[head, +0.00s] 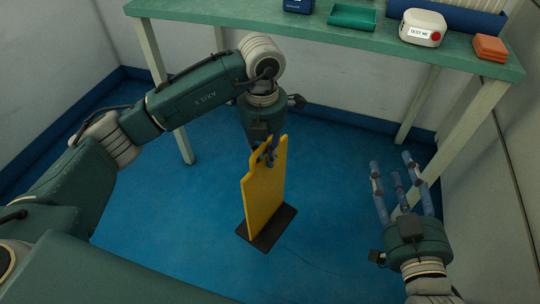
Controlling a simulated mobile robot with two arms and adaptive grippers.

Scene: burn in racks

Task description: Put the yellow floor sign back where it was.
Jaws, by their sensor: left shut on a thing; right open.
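The yellow floor sign (262,192) is upright in the middle of the head view, with a dark flat base (270,232) at its bottom. My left gripper (266,152) is shut on the sign's top edge from above. I cannot tell whether the base touches the blue floor or hangs just above it. My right gripper (401,180) is open and empty to the right of the sign, fingers pointing up the picture and apart from it.
A green table (330,38) stands at the back. On it are a green tray (352,17), a white box with a red button (422,28) and orange blocks (490,47). Its legs reach the blue floor (340,200), which is clear around the sign.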

